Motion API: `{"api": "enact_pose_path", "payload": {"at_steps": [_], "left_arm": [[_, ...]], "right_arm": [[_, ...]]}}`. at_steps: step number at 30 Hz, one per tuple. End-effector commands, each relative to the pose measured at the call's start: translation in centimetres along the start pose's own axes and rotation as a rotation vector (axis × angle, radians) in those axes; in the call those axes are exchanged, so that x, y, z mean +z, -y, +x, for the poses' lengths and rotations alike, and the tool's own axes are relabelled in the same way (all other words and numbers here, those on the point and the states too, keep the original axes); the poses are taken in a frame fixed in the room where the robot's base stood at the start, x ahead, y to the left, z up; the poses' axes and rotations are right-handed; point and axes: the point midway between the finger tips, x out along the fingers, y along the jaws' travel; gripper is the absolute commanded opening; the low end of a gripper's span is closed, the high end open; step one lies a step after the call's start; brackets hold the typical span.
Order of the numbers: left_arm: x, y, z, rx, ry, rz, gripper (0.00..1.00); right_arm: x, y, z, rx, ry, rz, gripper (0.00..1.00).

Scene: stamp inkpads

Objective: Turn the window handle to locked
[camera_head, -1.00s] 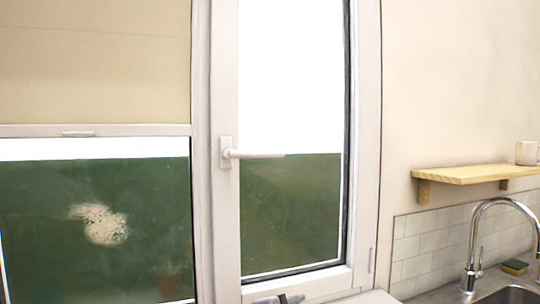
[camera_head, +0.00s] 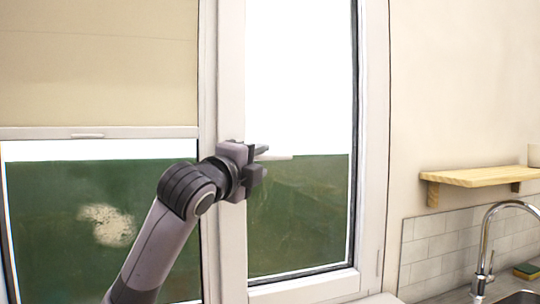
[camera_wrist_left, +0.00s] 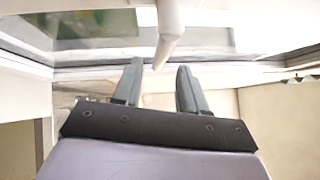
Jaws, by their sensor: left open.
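The white window handle (camera_head: 278,157) points horizontally to the right on the frame of the right-hand sash in the head view. Its base is hidden behind my left gripper (camera_head: 258,161), which is in front of the handle. In the left wrist view, the handle (camera_wrist_left: 171,30) comes down from the top, and its end appears between the fingertips of the open left gripper (camera_wrist_left: 158,68). I cannot tell whether the fingers touch it. My right gripper is not in view.
A beige blind (camera_head: 100,60) covers the upper left pane. At right are a wooden shelf (camera_head: 480,177), a tiled wall, a tap (camera_head: 487,240), a sink and a sponge (camera_head: 527,271). The wall between window and shelf is bare.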

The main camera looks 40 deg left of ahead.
Motion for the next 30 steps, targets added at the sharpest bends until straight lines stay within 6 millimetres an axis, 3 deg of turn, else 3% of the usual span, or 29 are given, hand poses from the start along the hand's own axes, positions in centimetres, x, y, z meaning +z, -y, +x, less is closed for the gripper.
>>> {"api": "enact_pose_path", "payload": {"at_steps": [9, 22, 23, 26, 30], "left_arm": [[-0.1, 0.1, 4.4, 0.002, -0.002, -0.004, 0.42], [-0.1, 0.0, 5.4, -0.001, -0.001, 0.000, 0.42], [-0.1, 0.0, 5.4, 0.000, -0.001, -0.001, 0.35], [-0.1, 0.0, 5.4, 0.000, -0.001, -0.001, 0.03], [-0.1, 0.0, 5.4, 0.000, -0.001, -0.001, 0.00]], "right_arm": [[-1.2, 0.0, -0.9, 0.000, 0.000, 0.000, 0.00], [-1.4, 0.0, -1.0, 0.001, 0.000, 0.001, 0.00], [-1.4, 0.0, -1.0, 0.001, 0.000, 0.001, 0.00], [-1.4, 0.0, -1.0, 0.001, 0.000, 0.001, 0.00], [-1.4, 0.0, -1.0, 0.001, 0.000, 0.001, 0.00]]}}
